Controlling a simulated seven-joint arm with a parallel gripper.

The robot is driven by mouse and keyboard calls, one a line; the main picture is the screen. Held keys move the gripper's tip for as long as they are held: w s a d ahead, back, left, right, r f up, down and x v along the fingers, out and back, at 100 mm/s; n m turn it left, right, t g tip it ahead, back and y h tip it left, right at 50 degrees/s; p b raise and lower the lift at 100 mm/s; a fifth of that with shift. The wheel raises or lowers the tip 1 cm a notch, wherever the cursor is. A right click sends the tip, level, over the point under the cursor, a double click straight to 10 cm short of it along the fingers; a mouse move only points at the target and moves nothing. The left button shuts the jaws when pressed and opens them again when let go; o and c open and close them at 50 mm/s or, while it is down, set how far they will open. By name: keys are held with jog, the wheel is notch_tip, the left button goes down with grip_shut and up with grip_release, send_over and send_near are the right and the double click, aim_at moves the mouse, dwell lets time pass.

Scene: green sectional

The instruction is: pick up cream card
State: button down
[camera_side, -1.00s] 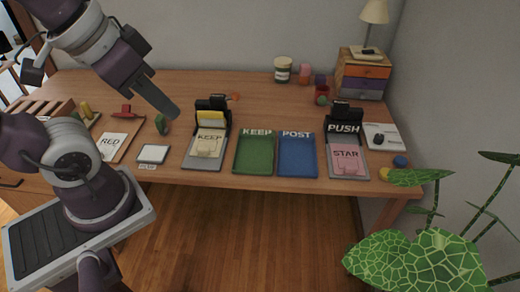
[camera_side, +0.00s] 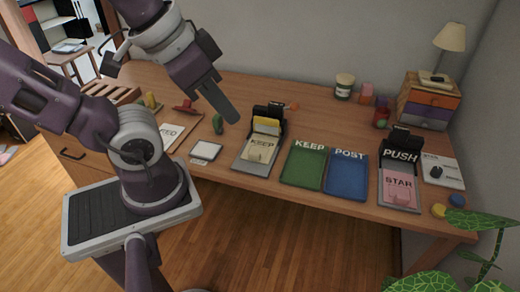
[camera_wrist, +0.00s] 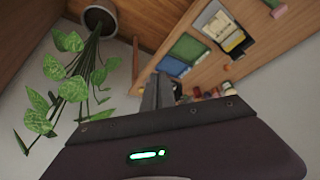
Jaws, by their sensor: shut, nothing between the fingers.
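The cream card (camera_side: 260,148), marked KEEP, lies on a grey stand with a black block at its back. A yellow piece (camera_side: 267,125) sits behind the card on the same stand. In the wrist view, a pale card on a stand, likely this one, shows at upper right (camera_wrist: 231,42). My gripper (camera_side: 235,117) is shut and empty, above the desk, left of the cream card and apart from it. Its fingers (camera_wrist: 157,92) point away toward the desk in the wrist view.
Right of the stand lie a green KEEP tray (camera_side: 304,166) and a blue POST tray (camera_side: 347,176). A pink STAR card (camera_side: 398,186) sits on another black-backed stand. A green stamp-like object (camera_side: 218,124) and a white-topped pad (camera_side: 206,150) lie left. Drawers (camera_side: 428,104) stand at the back right.

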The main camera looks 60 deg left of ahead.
jog(key=c, duration=1.3)
grip_release()
jog(key=m+g, duration=0.6)
jog(key=m, duration=0.2)
send_over(255, 153)
notch_tip(255, 153, down, 26)
jog(key=shift+m, duration=0.5)
notch_tip(255, 153, down, 10)
jog(key=shift+s+f, duration=0.1)
jog(key=shift+c, duration=0.3)
